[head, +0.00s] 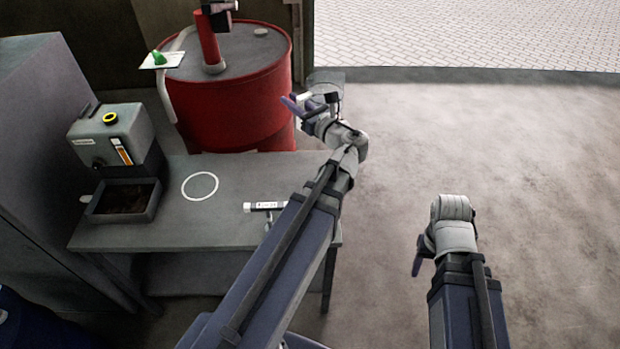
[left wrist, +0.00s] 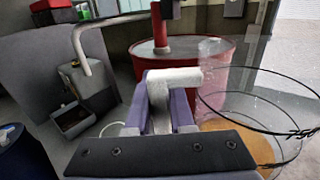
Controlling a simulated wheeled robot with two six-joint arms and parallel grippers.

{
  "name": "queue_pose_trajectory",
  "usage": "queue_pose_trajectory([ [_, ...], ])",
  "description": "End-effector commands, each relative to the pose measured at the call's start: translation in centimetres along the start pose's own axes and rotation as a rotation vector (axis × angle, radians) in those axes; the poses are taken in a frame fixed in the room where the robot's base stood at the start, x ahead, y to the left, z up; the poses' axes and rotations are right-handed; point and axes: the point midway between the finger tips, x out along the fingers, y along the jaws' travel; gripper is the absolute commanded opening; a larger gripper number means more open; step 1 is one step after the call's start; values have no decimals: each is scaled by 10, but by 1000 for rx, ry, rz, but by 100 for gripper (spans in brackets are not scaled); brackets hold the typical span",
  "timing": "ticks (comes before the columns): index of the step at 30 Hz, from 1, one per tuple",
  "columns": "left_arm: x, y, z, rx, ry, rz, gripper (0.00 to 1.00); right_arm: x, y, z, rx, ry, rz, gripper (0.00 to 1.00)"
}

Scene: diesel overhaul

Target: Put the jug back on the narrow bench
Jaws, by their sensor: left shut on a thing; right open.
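A clear jug (left wrist: 255,145) with amber liquid low inside fills the right of the left wrist view. My left gripper (left wrist: 172,95) is shut on its pale handle (left wrist: 182,76). In the head view the jug (head: 326,82) is faint and partly hidden behind my left gripper (head: 297,103). It is held in the air beside the red drum, beyond the bench's right end. The narrow grey bench (head: 165,232) has a white ring mark (head: 200,186) on its top, with nothing inside it. My right gripper (head: 418,262) is over the floor at right, empty; its fingers are mostly hidden.
A grey box unit with a yellow cap (head: 110,118) and a dark tray (head: 124,200) occupy the bench's left end. A red drum (head: 232,95) with a pump stands behind. Open floor lies right.

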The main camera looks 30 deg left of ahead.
Motion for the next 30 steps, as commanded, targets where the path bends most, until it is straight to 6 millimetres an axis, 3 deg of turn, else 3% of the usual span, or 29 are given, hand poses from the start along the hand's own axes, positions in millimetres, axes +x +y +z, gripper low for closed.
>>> queue_pose_trajectory([
  [1, 10, -6, -31, -1, -2, 12, 0, 31, -3, -2, 0, 0, 0, 55],
  [3, 21, -9, -51, -1, -2, 28, 0, 51, -5, -3, 0, 0, 0, 55],
  [9, 51, -16, -107, -3, -2, 71, 0, 106, -10, -6, 0, 0, 0, 55],
  [15, 77, -20, -149, -4, -2, 105, 0, 148, -14, -9, 0, 0, 0, 55],
  [21, 92, -21, -171, -5, -2, 126, 0, 170, -16, -10, 0, 0, 0, 55],
  [30, 96, -21, -175, -5, -2, 132, 0, 174, -16, -10, 0, 0, 0, 55],
])
